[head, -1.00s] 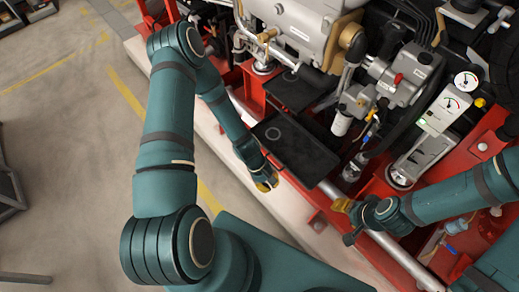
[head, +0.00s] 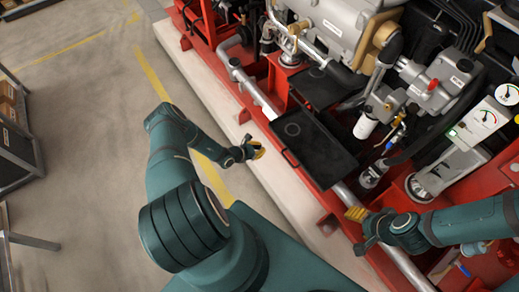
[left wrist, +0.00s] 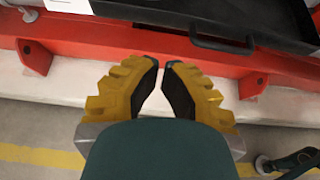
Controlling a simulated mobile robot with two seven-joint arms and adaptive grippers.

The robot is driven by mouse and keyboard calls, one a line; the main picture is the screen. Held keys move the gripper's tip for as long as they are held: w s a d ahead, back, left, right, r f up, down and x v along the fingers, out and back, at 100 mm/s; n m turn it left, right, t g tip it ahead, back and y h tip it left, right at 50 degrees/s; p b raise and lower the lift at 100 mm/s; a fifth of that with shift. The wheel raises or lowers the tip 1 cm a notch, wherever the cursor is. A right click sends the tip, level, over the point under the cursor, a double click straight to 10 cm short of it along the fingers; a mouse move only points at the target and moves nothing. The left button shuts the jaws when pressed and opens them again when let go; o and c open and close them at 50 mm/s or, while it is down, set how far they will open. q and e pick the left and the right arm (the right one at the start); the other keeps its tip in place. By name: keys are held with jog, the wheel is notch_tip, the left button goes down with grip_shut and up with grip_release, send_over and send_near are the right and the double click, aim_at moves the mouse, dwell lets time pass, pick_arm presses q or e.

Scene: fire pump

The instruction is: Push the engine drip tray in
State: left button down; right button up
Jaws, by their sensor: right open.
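The engine drip tray (head: 322,158) is a flat black tray with a raised rim, sticking out past the red frame under the engine. Its bar handle (head: 291,159) is on the near-left side; the handle also shows in the left wrist view (left wrist: 222,43). My left gripper (head: 258,150) is off the tray's handle side, over the pale plinth, apart from the handle and empty. In the left wrist view its yellow fingertips (left wrist: 161,65) nearly meet, pointing at the red frame left of the handle. My right gripper (head: 354,228) is open beside the tray's lower right corner, by a grey pipe.
A red frame rail (left wrist: 130,50) runs under the tray, with a pale plinth (head: 205,98) in front. Another black plate (head: 325,85) lies behind the tray. A gauge panel (head: 480,120) stands at the right. The floor at the left is clear up to a shelf (head: 15,135).

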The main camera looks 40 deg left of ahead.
aim_at(281, 141)
pick_arm(q)
jog(key=b+x, duration=0.1)
jog(key=x, duration=0.5)
jog(key=r+b+x, duration=0.1)
jog(key=x, duration=0.2)
jog(key=shift+w+d+b, duration=0.15)
jog(key=shift+w+b, duration=0.1)
jog(key=shift+b, duration=0.05)
jog(key=shift+w+d+r, duration=0.1)
jog(key=shift+w+d, duration=0.1)
jog(key=shift+w, duration=0.35)
